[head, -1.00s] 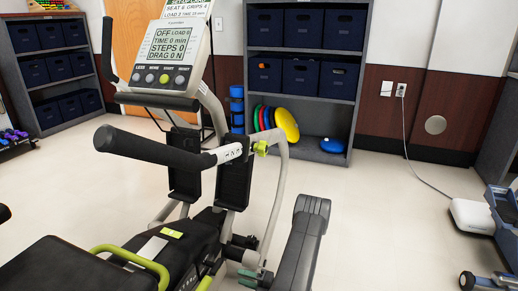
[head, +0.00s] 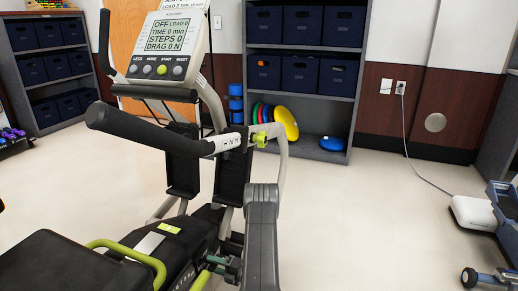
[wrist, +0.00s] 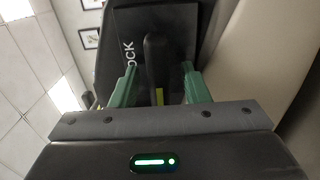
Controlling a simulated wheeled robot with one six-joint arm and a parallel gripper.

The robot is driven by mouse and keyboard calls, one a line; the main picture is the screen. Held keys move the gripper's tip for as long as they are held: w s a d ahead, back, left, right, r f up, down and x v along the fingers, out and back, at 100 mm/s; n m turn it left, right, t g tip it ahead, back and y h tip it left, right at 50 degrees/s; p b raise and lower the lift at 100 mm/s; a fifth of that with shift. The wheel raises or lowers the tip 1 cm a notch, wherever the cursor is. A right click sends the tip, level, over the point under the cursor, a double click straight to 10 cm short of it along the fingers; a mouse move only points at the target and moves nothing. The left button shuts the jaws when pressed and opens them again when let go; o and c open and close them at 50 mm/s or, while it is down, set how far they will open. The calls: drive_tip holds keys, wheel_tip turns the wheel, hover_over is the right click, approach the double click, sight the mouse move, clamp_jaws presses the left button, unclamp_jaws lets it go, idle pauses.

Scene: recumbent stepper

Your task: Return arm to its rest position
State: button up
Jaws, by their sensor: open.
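My gripper (head: 222,266) is low in the head view, at the end of my grey arm, beside the stepper's black body. In the wrist view my gripper (wrist: 160,88) has its two green fingers spread apart. A black lever (wrist: 156,65) with a yellow-green band shows between the fingers, in front of a black panel (wrist: 178,25) with white lettering, partly readable as "OCK". I cannot tell whether the fingers touch the lever. The recumbent stepper has a console (head: 168,40) reading OFF and a long black handle (head: 145,128) just above and left of my arm.
The black seat (head: 70,262) and a green grab bar (head: 130,256) lie to the left of my gripper. Open floor (head: 370,215) is to the right. A shelf (head: 303,105) with bins stands behind, and a white box (head: 473,212) with a cable lies at right.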

idle(0.3)
drive_tip(key=p+v, duration=0.4)
drive_tip(key=v, duration=1)
drive_tip(key=b+x, duration=0.4)
drive_tip(key=x, duration=1)
drive_tip(key=shift+a, duration=0.15)
drive_tip(key=m, duration=0.3)
drive_tip(key=shift+r, duration=0.15)
drive_tip(key=shift+w+r+m+p, duration=0.1)
drive_tip(key=shift+m+p, duration=0.7)
drive_tip(key=shift+m, duration=1.3)
